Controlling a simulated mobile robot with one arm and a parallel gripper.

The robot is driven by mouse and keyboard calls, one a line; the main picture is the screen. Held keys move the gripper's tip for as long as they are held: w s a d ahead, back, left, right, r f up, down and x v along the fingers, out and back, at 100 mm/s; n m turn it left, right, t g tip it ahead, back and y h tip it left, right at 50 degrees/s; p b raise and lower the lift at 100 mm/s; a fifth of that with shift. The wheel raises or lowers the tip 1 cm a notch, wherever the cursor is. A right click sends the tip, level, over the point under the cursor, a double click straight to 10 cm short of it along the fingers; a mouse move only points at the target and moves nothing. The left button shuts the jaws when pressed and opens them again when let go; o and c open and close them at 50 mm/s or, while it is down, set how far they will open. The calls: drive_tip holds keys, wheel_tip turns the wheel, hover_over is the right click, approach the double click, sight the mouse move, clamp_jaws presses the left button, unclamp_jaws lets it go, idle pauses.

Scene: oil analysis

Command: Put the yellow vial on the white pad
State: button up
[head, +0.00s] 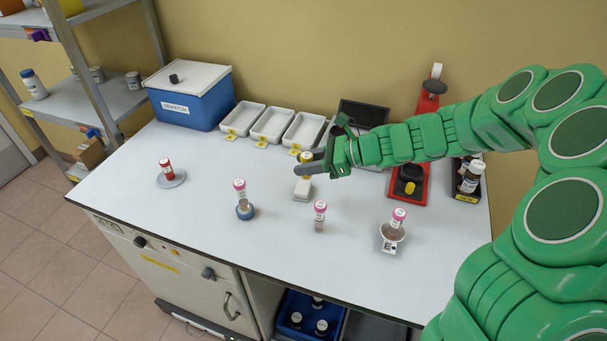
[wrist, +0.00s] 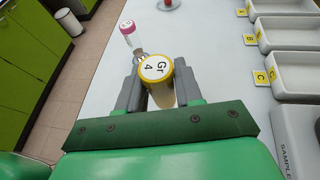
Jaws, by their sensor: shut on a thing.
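The yellow-capped vial (wrist: 158,72), marked "Gr 4" on its lid, stands between the grey fingers of my gripper (wrist: 160,100). In the head view its yellow cap (head: 306,157) shows at the fingertips of my gripper (head: 312,168), which is shut on it. The fingers hide much of its body. A small white pad-like piece (head: 302,189) lies on the bench just below the gripper in the head view. I cannot tell whether the vial touches it. The wrist view does not clearly show this piece.
White trays (head: 272,123) and a blue box (head: 190,105) line the back.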

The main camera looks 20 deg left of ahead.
drive_tip(key=shift+w+a+f, duration=0.35)
drive_tip(key=shift+w+f, duration=0.15)
drive_tip(key=shift+f, duration=0.25)
drive_tip(key=shift+w+a+f, duration=0.3)
drive_tip(key=shift+w+f, duration=0.25)
drive_tip(key=shift+f, duration=0.2)
drive_tip(key=shift+w+a+f, duration=0.35)
drive_tip(key=shift+w+f, duration=0.15)
drive_tip(key=shift+f, duration=0.25)
drive_tip(key=shift+w+a+f, duration=0.1)
drive_tip(key=shift+f, duration=1.5)
drive_tip(key=shift+f, duration=0.1)
drive_tip(key=o, duration=1)
drive_tip(key=shift+d+r, duration=0.2)
drive_tip(key=shift+d, duration=0.1)
drive_tip(key=v, duration=1.1)
drive_tip(key=shift+w+d+r, duration=0.1)
drive_tip(key=shift+d+r, duration=0.05)
drive_tip(key=shift+d, duration=0.05)
